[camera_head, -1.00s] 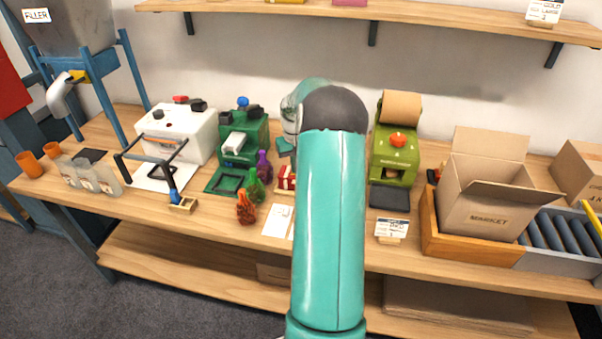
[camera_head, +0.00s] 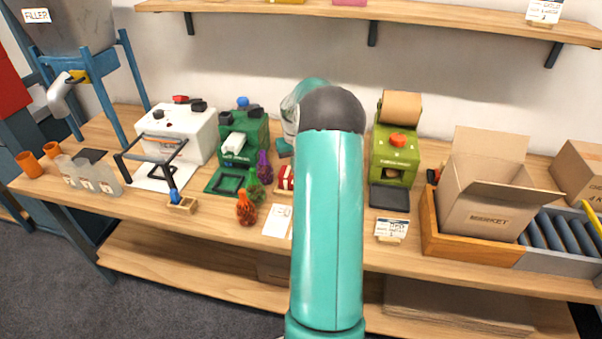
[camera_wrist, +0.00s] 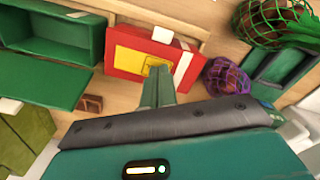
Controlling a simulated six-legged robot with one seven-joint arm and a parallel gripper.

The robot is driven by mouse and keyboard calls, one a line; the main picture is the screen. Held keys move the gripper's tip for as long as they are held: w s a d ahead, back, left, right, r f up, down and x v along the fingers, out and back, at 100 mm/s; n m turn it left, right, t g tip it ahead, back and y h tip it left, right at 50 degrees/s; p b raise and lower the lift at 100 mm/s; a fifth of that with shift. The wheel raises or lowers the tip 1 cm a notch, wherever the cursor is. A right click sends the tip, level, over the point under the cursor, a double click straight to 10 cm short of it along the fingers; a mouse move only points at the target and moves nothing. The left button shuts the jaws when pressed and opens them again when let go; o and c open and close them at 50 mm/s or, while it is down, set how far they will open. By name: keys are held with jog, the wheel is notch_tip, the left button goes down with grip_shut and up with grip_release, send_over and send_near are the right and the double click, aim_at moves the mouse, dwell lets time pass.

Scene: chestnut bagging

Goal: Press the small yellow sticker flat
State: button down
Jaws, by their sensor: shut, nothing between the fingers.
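A red block (camera_wrist: 183,65) with a yellow patch (camera_wrist: 128,60) on its face shows in the wrist view, with a white band near its right end. A small yellow square with a dark outline (camera_wrist: 152,62) sits at the right of the patch; I take it for the sticker. My gripper (camera_wrist: 157,72) is shut and empty. Its tips are at the lower edge of the small square and cover part of it; I cannot tell whether they touch. In the head view, the red block (camera_head: 286,178) is partly hidden behind my arm, which also hides my gripper.
Purple (camera_wrist: 226,76) and green (camera_wrist: 278,22) net bags of chestnuts lie close to the right of the red block in the wrist view. A green open box (camera_wrist: 50,50) stands left. In the head view, a green machine (camera_head: 394,155) stands right of my arm.

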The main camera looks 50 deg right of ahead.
dwell(0.4)
jog(key=shift+r, duration=3.5)
jog(key=w+a+r+n+t+h, duration=0.1)
jog(key=a+r, duration=0.4)
jog(key=a, duration=0.4)
jog(key=a+r+n, duration=0.2)
jog(key=a+r, duration=0.3)
jog(key=a, duration=0.5)
jog(key=w+a+r+n+t+h, duration=0.1)
jog(key=a+r, duration=0.4)
jog(key=a, duration=0.4)
jog(key=s+a+n+t+y, duration=0.1)
jog(key=s+a, duration=0.7)
jog(key=a, duration=0.2)
jog(key=s+a+n+t+y, duration=0.1)
jog(key=s+a+n+t, duration=0.1)
jog(key=s+a, duration=0.6)
jog(key=a, duration=0.2)
jog(key=shift+a+f+t, duration=0.2)
jog(key=shift+a+t, duration=0.1)
